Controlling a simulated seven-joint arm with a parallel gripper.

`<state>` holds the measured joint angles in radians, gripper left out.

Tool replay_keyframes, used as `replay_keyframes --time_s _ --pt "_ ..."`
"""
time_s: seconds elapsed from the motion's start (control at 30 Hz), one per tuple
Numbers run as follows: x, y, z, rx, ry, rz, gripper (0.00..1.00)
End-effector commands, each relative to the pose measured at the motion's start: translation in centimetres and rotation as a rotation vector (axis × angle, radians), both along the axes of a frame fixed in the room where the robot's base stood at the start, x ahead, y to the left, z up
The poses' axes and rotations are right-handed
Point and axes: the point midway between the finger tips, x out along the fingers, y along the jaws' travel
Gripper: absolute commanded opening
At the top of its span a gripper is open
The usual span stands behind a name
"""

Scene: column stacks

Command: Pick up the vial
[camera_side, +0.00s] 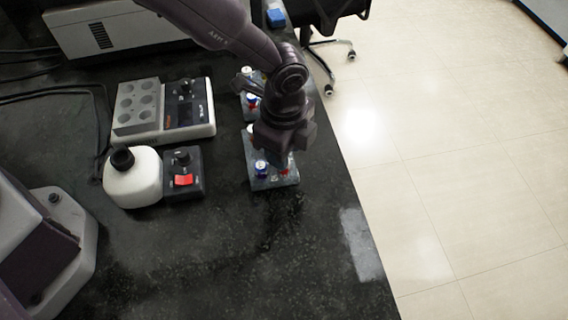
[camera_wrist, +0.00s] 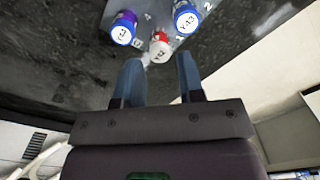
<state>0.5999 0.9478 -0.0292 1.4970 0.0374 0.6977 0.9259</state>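A grey rack (camera_side: 270,184) on the dark bench holds a few capped vials. One blue-and-white vial (camera_side: 261,167) stands upright at its front left; my gripper (camera_side: 282,152) is above the rack and hides much of it. In the wrist view a purple vial with a blue cap rim (camera_wrist: 123,28), a red-and-white vial (camera_wrist: 160,47) and a blue-and-white vial (camera_wrist: 186,17) show beyond my fingers. My gripper (camera_wrist: 159,64) is open, its two blue-grey fingers apart. The red vial's cap lies in line with the gap. I cannot tell which vial the task means.
Another rack with vials (camera_side: 251,99) stands behind, partly hidden by my arm.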

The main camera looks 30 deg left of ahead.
Motion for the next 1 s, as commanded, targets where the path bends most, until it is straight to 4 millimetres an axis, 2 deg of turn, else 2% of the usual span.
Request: replay_keyframes --time_s 0.1,0.2,0.47,0.63,1.0 --pt "-0.1 0.0 -1.9 0.001 0.002 0.000 0.35" --pt "0.0 0.0 -2.8 0.000 0.000 0.000 0.35" --pt "0.0 0.0 -3.1 -0.001 -0.001 0.000 0.35" --pt "0.0 0.0 -3.1 -0.001 -0.001 0.000 0.00" --pt "0.0 0.0 -2.7 -0.002 -0.001 0.000 0.00"
